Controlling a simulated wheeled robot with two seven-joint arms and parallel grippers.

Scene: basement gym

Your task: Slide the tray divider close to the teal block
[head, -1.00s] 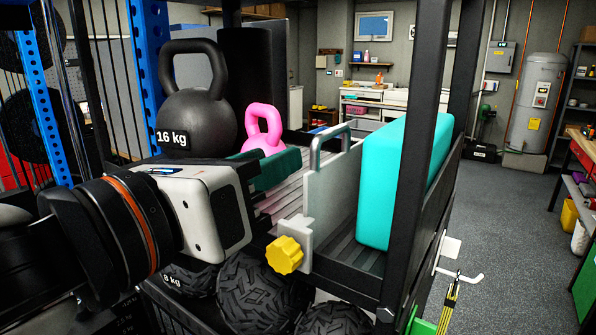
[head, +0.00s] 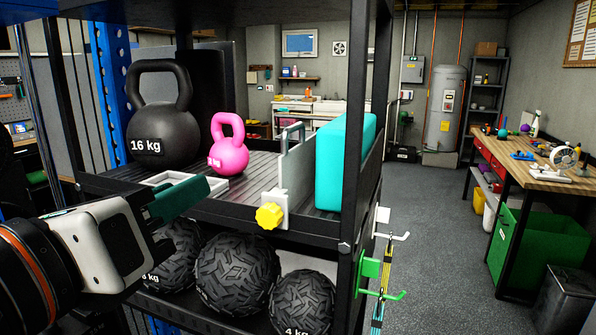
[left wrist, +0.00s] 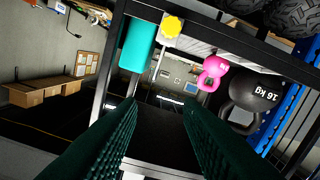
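The tray divider (head: 297,166) is an upright pale grey panel with a metal handle on top and a yellow knob (head: 269,216) at its front. It stands on the shelf tray just left of the teal block (head: 343,165). Whether they touch is not clear. In the left wrist view, the teal block (left wrist: 138,46) and yellow knob (left wrist: 171,26) show near the top. My left gripper (head: 183,198) is in front of the shelf, left of the knob and apart from it. In the left wrist view its dark green fingers (left wrist: 158,108) are spread with nothing between them. My right gripper is not in view.
A black 16 kg kettlebell (head: 163,125) and a pink kettlebell (head: 229,155) stand left of the divider. Black rack posts (head: 362,110) frame the shelf. Heavy balls (head: 236,272) fill the shelf below. A workbench (head: 545,170) stands at right, with clear floor between.

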